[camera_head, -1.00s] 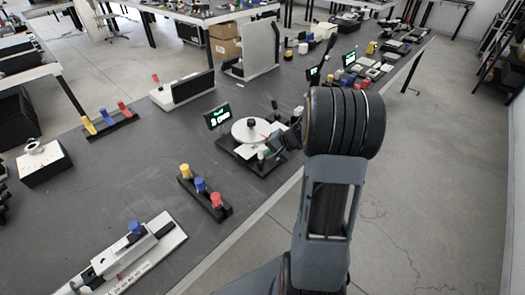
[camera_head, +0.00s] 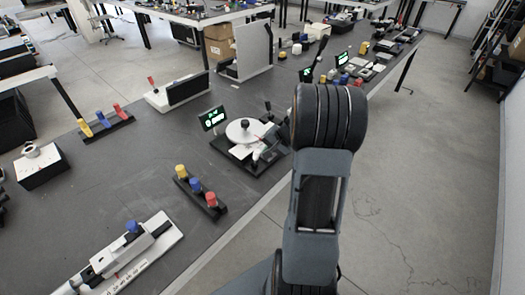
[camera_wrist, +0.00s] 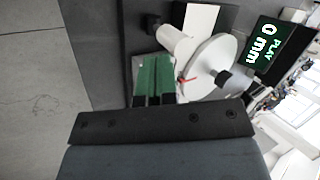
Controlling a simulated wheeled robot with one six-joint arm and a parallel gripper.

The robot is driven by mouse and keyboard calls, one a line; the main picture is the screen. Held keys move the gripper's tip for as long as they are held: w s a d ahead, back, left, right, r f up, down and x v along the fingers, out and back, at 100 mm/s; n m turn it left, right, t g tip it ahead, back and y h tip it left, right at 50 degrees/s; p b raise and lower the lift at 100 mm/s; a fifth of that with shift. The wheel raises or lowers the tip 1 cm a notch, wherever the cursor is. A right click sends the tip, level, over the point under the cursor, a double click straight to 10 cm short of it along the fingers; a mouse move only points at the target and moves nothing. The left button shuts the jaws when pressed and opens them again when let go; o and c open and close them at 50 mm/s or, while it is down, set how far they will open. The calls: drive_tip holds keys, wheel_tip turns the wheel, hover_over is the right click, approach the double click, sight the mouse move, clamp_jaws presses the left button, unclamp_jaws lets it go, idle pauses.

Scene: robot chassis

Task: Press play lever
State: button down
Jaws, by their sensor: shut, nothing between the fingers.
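The device with the play display sits at the bench's right edge; its white disc (camera_head: 242,131) shows in the head view. Its black display (camera_wrist: 277,45) reads "PLAY 0 mm" in green in the wrist view. The disc (camera_wrist: 208,65) has a black centre knob and a red pointer. A thin upright black lever (camera_head: 268,106) stands behind the disc; I cannot tell if it is the play lever. A white cylinder (camera_wrist: 178,42) with a dark round end lies beside my fingers. My gripper (camera_wrist: 154,66), with green fingers, is shut and empty, low beside the disc; contact is unclear.
A black block with yellow, blue and red knobs (camera_head: 201,193) stands in front of the device. A white slide fixture (camera_head: 130,255) lies at the near left. A white panel (camera_head: 250,52) stands behind. Open floor lies right of the bench.

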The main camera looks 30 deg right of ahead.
drive_tip(key=v, duration=1)
drive_tip(key=shift+r, duration=0.3)
drive_tip(key=shift+w+d, duration=0.1)
idle(0.3)
drive_tip(key=s+a+r+n+g+h, duration=0.1)
drive_tip(key=s+a+n, duration=0.4)
drive_tip(key=a, duration=0.6)
drive_tip(key=s+a+r+n+h+p, duration=0.1)
drive_tip(key=s+a+n, duration=0.4)
drive_tip(key=a, duration=0.6)
drive_tip(key=shift+s+a+r+n+g+h+p, duration=0.3)
drive_tip(key=shift+s+r+h, duration=0.35)
drive_tip(key=shift+h, duration=0.55)
drive_tip(key=shift+d, duration=0.1)
